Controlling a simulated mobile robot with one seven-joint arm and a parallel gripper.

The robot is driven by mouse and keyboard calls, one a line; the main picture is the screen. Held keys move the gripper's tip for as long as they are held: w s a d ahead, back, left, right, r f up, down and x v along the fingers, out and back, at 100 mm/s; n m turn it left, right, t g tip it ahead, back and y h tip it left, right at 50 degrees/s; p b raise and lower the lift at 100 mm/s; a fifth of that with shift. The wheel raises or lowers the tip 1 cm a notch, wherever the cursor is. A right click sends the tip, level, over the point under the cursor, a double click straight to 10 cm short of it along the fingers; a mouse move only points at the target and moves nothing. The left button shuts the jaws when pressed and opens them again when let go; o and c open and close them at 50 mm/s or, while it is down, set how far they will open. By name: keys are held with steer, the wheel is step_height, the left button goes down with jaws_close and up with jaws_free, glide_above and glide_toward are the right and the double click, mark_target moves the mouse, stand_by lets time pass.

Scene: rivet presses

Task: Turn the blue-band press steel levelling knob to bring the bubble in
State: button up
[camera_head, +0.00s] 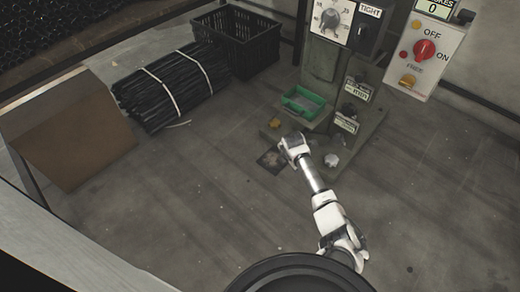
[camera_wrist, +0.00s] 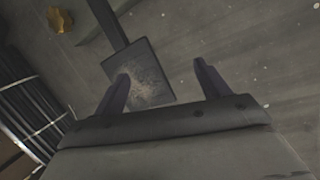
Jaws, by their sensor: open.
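The press (camera_head: 322,62) stands at the top of the head view; no blue band and no bubble can be made out on it. A pale, steel-looking knob (camera_head: 331,160) sits low at the front of its base, right of my gripper. A brass-coloured knob (camera_head: 275,123) sits at the base's left corner; a similar one shows in the wrist view (camera_wrist: 60,19). My gripper (camera_head: 291,147) is low in front of the base, between these knobs. In the wrist view its two fingers (camera_wrist: 161,70) are apart with nothing held. The steel knob is not in the wrist view.
A dark square plate (camera_head: 271,161) lies on the floor by my gripper. A green tray (camera_head: 302,102) sits on the press. Bundled black rods (camera_head: 172,88), a black crate (camera_head: 235,42) and a brown panel (camera_head: 70,130) are left. A control box (camera_head: 425,50) stands right. Floor at right is clear.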

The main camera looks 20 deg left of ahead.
steer(key=s+a+r+n+y, duration=0.1)
steer(key=a+r, duration=0.4)
steer(key=a, duration=0.6)
steer(key=s+y, duration=0.1)
steer(key=y, duration=0.1)
steer(key=shift+s+a+r+n+y, duration=0.15)
steer(key=shift+s+r+n+y, duration=0.05)
steer(key=shift+r+n+y, duration=0.1)
steer(key=shift+f, duration=0.1)
